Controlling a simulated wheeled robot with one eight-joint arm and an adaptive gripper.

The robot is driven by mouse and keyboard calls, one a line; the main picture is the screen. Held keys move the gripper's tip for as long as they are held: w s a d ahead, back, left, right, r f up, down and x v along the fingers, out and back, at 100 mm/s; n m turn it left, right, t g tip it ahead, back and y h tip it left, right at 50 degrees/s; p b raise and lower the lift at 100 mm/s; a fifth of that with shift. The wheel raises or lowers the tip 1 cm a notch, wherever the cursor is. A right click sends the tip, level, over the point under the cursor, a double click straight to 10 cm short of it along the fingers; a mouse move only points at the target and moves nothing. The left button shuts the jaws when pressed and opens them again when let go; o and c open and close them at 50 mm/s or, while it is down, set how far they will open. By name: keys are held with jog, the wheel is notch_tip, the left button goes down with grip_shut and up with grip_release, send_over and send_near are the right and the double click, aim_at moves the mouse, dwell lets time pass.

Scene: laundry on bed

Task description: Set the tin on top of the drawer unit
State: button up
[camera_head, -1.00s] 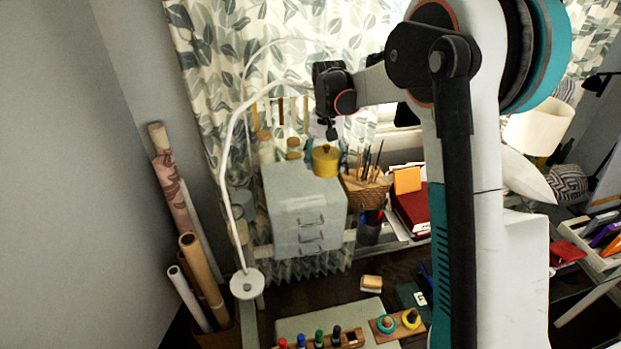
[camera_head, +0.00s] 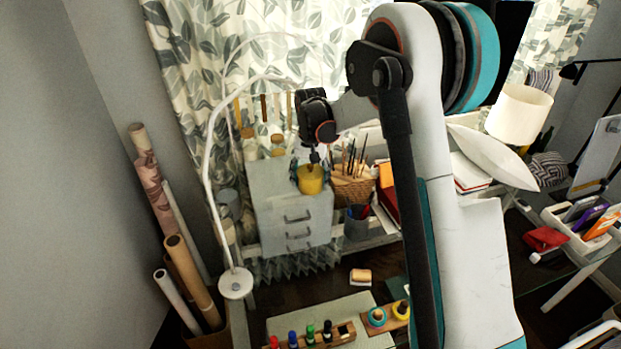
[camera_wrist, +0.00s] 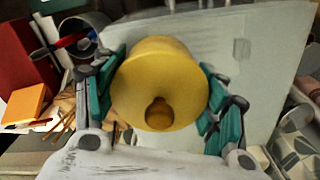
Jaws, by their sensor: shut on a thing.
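The tin is a yellow round pot with a knobbed lid (camera_head: 311,180). It shows large in the wrist view (camera_wrist: 160,75), between the teal-padded fingers of my gripper (camera_wrist: 160,95). In the head view my gripper (camera_head: 314,160) is above the tin, its fingers small and partly dark. It is shut on the tin, which looks upright. The drawer unit (camera_head: 275,180) is pale grey with several handles on its front; it also shows behind the tin in the wrist view (camera_wrist: 265,60). The tin overlaps the right part of its top; I cannot tell whether it touches.
A wicker basket of brushes (camera_head: 352,190) stands close at the right of the unit, with a dark pen cup (camera_head: 357,225) in front of it. A white lamp arm (camera_head: 212,170) curves along the left. Jars stand behind. The left part of the unit's top is clear.

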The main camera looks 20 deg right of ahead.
jog(key=o, duration=1.4)
jog(key=shift+f, duration=0.15)
notch_tip(320, 180, up, 12)
jog(key=shift+r+p, duration=0.15)
jog(key=shift+p, duration=0.65)
jog(key=s+r+n+t, duration=0.1)
jog(key=s+r+t, duration=0.1)
jog(key=s+r, duration=0.45)
jog(key=s+r+n+t, duration=0.1)
jog(key=s+r, duration=0.3)
jog(key=s, duration=0.6)
jog(key=shift+s+a+f+n+t, duration=0.35)
jog(key=shift+s+f+t, duration=0.35)
jog(key=shift+s, duration=2.15)
jog(key=shift+s+a+f+n+t, duration=0.15)
jog(key=shift+s+f+n+t, duration=0.45)
jog(key=shift+s, duration=2.3)
jog(key=shift+s+a+f+n+t, duration=0.25)
jog(key=shift+s+f+t, duration=0.55)
jog(key=shift+s, duration=2.05)
